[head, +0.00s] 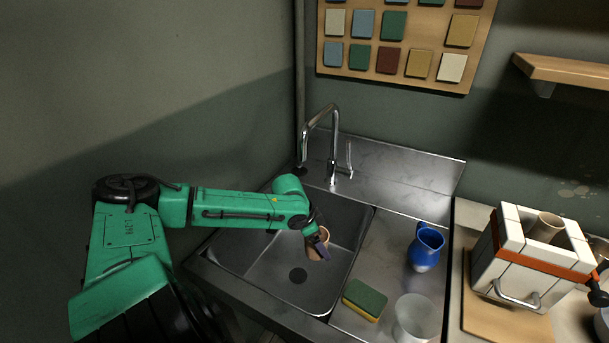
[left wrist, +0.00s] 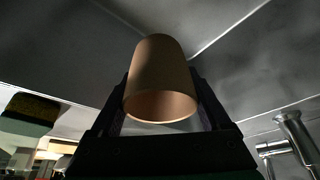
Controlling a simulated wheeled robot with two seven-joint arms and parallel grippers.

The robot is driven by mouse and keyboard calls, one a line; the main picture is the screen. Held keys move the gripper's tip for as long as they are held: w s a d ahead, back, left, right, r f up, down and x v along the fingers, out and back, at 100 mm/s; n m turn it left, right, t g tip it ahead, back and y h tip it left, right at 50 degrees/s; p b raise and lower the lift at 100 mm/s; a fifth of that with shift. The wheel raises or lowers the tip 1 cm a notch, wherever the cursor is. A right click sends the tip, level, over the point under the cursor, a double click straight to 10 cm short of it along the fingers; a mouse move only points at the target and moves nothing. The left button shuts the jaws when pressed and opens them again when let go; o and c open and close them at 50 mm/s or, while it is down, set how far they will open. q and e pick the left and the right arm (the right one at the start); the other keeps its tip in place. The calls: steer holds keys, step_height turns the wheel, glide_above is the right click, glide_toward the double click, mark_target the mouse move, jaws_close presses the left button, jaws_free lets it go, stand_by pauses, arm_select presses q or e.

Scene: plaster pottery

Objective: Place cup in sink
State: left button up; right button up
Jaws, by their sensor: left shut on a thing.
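A tan clay cup (head: 314,252) is held by my left gripper (head: 318,240) over the basin of the steel sink (head: 261,269). In the left wrist view the cup (left wrist: 160,82) sits between the two dark fingers of the left gripper (left wrist: 164,100), with its open rim facing the camera. The basin walls lie behind it. I cannot tell whether the cup touches the basin floor. My right gripper is not in view.
A chrome faucet (head: 331,150) stands behind the basin. On the drainboard (head: 385,262) are a blue jug (head: 426,248), a green and yellow sponge (head: 365,299) and a pale translucent cup (head: 414,318). A white tiled kiln (head: 515,262) stands at the right.

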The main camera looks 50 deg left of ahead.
arm_select(q)
step_height(320, 180, down, 19)
steer(key=shift+r+b, duration=0.1)
steer(key=shift+b, duration=0.8)
steer(key=o, duration=1.3)
steer(key=p+v, duration=0.3)
steer(key=v, duration=0.9)
steer(key=shift+w, duration=0.1)
